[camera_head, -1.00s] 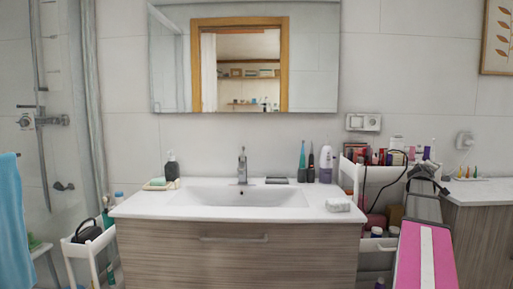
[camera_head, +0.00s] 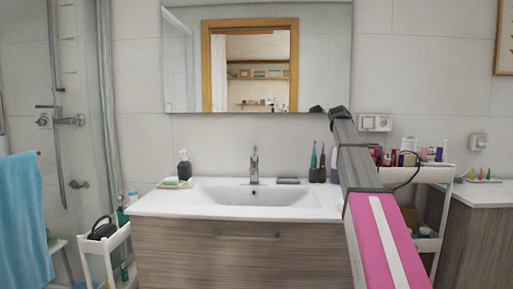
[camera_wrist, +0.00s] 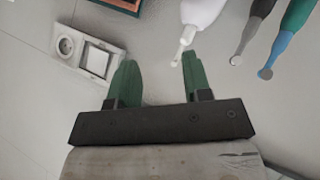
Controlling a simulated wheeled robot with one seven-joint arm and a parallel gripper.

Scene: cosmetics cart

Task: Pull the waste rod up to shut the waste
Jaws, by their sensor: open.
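The chrome tap (camera_head: 254,165) stands upright at the back middle of the white basin (camera_head: 200,196) in the head view. The waste rod is too small to tell apart from the tap there, and neither shows in the wrist view. My gripper (camera_head: 327,110) is raised near the wall, to the right of the tap and above the bottles. In the wrist view my gripper (camera_wrist: 160,82) has its two green fingers spread, with nothing between them.
A black soap dispenser (camera_head: 184,166) stands on the left. A wall socket (camera_head: 374,123) is on the right. The basin's front and middle are clear.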

